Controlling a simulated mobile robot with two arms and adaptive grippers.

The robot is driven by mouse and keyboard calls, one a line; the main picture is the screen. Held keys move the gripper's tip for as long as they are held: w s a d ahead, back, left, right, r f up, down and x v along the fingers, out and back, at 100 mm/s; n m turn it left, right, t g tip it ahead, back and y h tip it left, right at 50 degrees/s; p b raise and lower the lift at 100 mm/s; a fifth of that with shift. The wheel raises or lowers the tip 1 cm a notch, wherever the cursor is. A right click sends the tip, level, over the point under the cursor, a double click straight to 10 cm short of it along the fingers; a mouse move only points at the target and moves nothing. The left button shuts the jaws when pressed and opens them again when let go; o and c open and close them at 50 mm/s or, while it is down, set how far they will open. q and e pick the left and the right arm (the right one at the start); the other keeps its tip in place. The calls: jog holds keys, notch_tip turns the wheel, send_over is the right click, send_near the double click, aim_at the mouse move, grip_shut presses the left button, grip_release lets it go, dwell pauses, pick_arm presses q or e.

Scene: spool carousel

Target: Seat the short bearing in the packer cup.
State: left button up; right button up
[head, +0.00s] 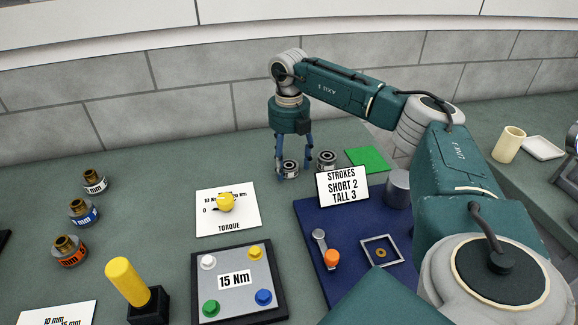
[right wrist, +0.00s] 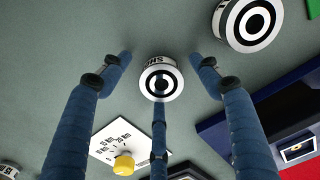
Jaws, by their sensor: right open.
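The short bearing (head: 290,168) stands upright on the green bench, a low cylinder with a black-and-white ringed top. In the right wrist view the bearing (right wrist: 160,82) shows part of a label that seems to begin "SHO". My right gripper (head: 294,158) is open above it, fingers pointing down and spread around it; I see no finger closed on it. A second bearing (head: 326,160) stands just to the right and looks larger in the right wrist view (right wrist: 248,22). A square grey frame with a brass centre (head: 381,252) sits on the blue base; I cannot tell whether it is the packer cup. My left gripper is not in view.
A sign (head: 342,187) reading short 2, tall 3 stands at the blue base (head: 318,235), with a grey cylinder (head: 398,187) and an orange-knobbed lever (head: 331,258). A torque dial (head: 226,203), a 15 Nm panel (head: 236,280) and a green square (head: 367,158) lie around.

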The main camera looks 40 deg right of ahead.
jog(key=c, duration=1.3)
jog(key=shift+c, duration=1)
jog(key=shift+r, duration=0.15)
